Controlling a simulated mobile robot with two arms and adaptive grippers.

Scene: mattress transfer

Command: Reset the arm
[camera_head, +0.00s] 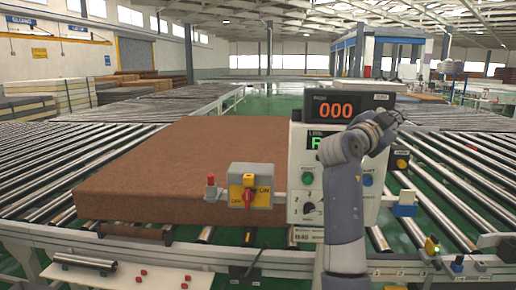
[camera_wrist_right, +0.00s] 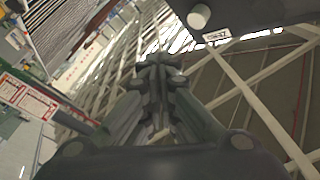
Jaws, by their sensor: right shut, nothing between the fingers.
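My right arm rises from the bottom of the head view in front of the control panel (camera_head: 305,205). Its wrist end bends to the right, just below the display (camera_head: 348,112) reading 000. My right gripper (camera_wrist_right: 160,62) is shut and empty in the right wrist view, with its fingertips together in open air. It is small and partly hidden by the wrist in the head view. My left arm and left gripper are not in view.
A brown mattress (camera_head: 190,160) lies on the roller conveyor (camera_head: 50,165), left of the panel. A grey and yellow switch box (camera_head: 262,196) with a red knob stands at the panel's left. A white shelf (camera_head: 130,277) holds a metal roller (camera_head: 85,262) and red pieces.

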